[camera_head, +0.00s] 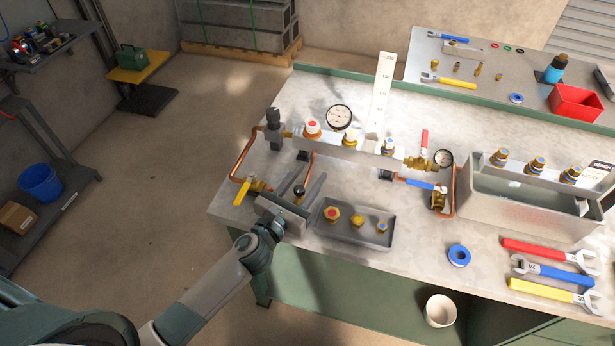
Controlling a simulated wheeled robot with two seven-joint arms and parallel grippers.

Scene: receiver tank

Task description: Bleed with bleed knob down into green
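My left gripper (304,182) reaches in from the lower left at the front edge of the bench. Its fingers look apart, with a small black-topped brass knob (298,191) showing between them; I cannot tell whether they touch it. I cannot tell for sure that this is the bleed knob. A large round white gauge (340,117) stands behind the manifold (362,152), and a smaller gauge (443,158) is at its right end. Their needles and any green band are too small to read. My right gripper is not in view.
A grey tray (345,243) with several brass fittings lies just right of my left gripper. A yellow-handled valve (255,187) and copper pipe are on its left. A blue-handled valve (425,184), a tape roll (459,256) and several wrenches (550,272) lie farther right.

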